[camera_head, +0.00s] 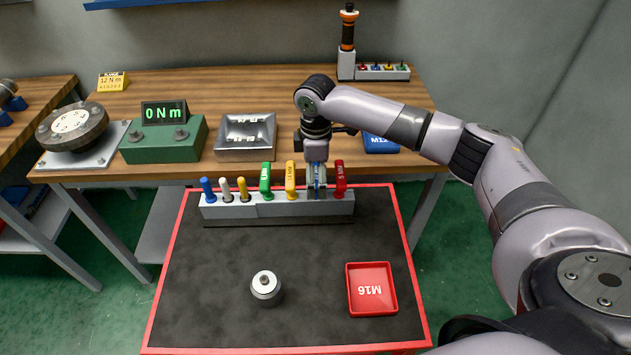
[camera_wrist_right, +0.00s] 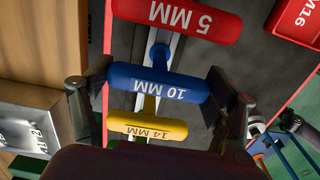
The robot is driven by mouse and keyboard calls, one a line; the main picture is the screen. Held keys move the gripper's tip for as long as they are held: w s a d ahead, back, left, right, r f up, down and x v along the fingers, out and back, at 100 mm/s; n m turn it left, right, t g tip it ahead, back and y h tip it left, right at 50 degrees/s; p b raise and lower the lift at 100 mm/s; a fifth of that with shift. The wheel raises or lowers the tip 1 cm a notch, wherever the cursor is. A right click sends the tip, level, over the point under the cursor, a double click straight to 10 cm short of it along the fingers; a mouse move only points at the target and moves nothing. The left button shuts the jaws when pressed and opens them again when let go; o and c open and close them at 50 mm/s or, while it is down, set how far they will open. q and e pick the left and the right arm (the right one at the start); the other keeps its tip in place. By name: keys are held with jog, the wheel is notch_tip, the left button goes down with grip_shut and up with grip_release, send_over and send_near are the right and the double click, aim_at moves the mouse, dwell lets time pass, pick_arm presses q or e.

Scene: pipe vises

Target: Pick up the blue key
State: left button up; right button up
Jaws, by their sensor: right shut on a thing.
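The blue key (camera_wrist_right: 160,82), marked 10 MM, has a T-shaped handle between a red key (camera_wrist_right: 178,17) marked 5 MM and a yellow key (camera_wrist_right: 148,126) marked 14 MM. My right gripper (camera_head: 316,187) is shut on the blue key's handle, one finger at each end in the wrist view. In the head view the gripper points down at the grey rack (camera_head: 235,213), and the blue key is mostly hidden behind it. I cannot tell whether its shaft is clear of the rack. My left gripper is not in view.
The rack also holds a green key (camera_head: 265,178) and several slim tools. A grey round part (camera_head: 266,288) and a red M16 tray (camera_head: 371,290) stand on the black mat (camera_head: 200,310). Behind are a steel tray (camera_head: 246,148) and a green 0 Nm display unit (camera_head: 150,147).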

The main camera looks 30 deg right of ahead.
jog(key=c, duration=0.4)
jog(key=shift+c, duration=0.2)
jog(key=shift+r, duration=0.15)
notch_tip(320, 180, up, 20)
jog(key=b, duration=0.1)
dwell(0.5)
